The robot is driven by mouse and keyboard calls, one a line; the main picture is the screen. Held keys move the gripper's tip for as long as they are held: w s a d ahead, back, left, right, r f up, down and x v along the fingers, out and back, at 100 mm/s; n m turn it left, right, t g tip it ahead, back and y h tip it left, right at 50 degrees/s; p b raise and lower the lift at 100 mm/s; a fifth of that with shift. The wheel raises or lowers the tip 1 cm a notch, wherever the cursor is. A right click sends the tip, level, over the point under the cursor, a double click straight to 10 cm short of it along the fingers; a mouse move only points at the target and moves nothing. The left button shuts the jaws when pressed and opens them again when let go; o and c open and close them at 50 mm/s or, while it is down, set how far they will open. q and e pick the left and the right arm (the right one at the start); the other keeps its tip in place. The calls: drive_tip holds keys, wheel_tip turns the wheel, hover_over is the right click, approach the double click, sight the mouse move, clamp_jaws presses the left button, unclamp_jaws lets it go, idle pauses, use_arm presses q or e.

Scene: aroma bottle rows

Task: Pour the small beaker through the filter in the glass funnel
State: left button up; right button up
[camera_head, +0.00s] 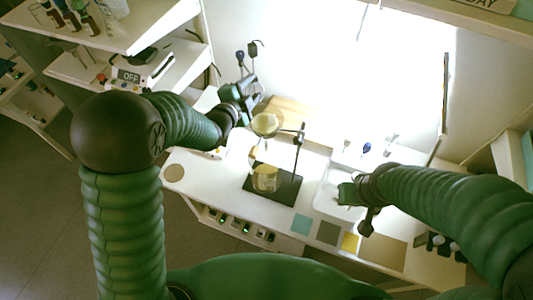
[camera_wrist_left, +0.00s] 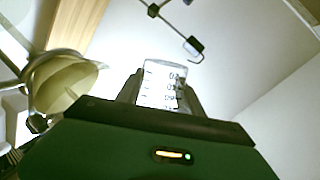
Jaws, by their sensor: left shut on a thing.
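My left gripper (camera_head: 249,90) is shut on the small beaker (camera_wrist_left: 160,84), a clear glass with dark graduation marks, seen between the fingers in the left wrist view. In the head view the beaker is hard to make out against the gripper. The glass funnel (camera_head: 266,123) with a pale filter sits on a stand, just below and right of the left gripper. The funnel (camera_wrist_left: 62,84) also shows at the left of the wrist view, apart from the beaker. A vessel with yellowish contents (camera_head: 266,179) stands below the funnel. My right gripper (camera_head: 349,194) hovers over the right side; its jaws are unclear.
The stand's rod and clamp (camera_head: 299,140) rise right of the funnel from a dark base (camera_head: 285,193). A scale reading OFF (camera_head: 131,76) sits on the left shelf. A white tray (camera_head: 330,205) lies near the right gripper. Coloured squares (camera_head: 301,224) line the front.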

use_arm(q)
drive_tip(key=shift+w+a+n+g+p, duration=0.15)
drive_tip(key=shift+a+n+g+p, duration=0.2)
drive_tip(key=shift+n+p, duration=0.35)
drive_tip(key=shift+f+h, duration=0.25)
drive_tip(key=shift+h, duration=0.05)
use_arm(e)
wheel_tip(320, 180, up, 2)
drive_tip(key=shift+a, duration=0.15)
